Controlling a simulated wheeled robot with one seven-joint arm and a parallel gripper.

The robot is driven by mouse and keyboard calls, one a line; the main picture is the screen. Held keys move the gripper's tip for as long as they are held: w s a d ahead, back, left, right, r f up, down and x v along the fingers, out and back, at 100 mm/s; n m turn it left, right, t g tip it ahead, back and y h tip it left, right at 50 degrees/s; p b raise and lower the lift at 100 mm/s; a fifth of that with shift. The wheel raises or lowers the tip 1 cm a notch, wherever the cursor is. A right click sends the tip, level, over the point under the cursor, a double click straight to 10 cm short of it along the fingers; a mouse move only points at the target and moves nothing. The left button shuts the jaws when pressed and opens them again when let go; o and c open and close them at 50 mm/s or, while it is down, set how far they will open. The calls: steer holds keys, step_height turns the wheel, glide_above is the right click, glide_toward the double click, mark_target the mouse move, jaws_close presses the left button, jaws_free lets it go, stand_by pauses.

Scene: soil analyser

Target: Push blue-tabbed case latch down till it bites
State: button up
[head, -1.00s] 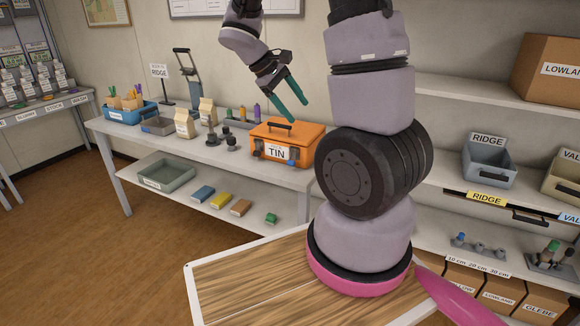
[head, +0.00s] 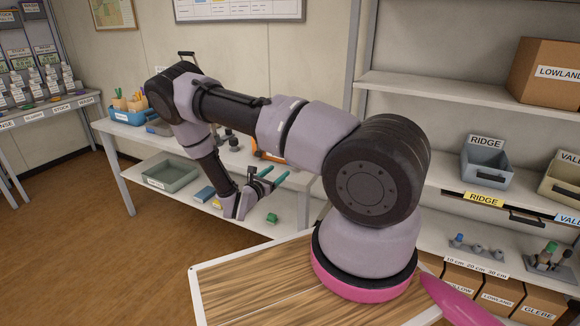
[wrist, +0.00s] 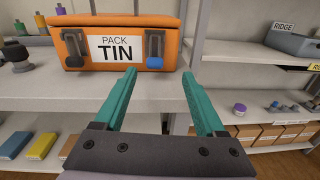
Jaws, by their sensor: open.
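The orange case (wrist: 120,19) labelled "PACK TIN" stands on the bench in the wrist view. In the head view my arm hides most of it, and only an orange edge (head: 268,157) shows. The blue-tabbed latch (wrist: 155,50) is on the right of its front face, its blue tab at the lower end. A dark-tabbed latch (wrist: 74,47) is on the left of the label. Whether either latch is caught cannot be told. My gripper (wrist: 160,80) is open and empty, in front of the case and apart from it; it also shows in the head view (head: 273,176).
The bench's front edge (wrist: 60,100) runs below the case. A lower shelf holds blue (wrist: 13,144), yellow (wrist: 41,145) and other blocks. A shelf unit with a grey RIDGE bin (head: 484,162) stands to the right. A grey post (wrist: 191,35) rises beside the case.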

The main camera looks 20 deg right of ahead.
steer(key=shift+n+t+y, duration=0.3)
steer(key=shift+n, duration=0.3)
steer(key=x, duration=0.3)
steer(key=f+x, duration=0.1)
steer(key=x, duration=0.6)
steer(key=shift+w+d+f, duration=0.1)
steer(key=shift+w+f, duration=0.2)
steer(key=shift+f, duration=0.1)
jaws_close()
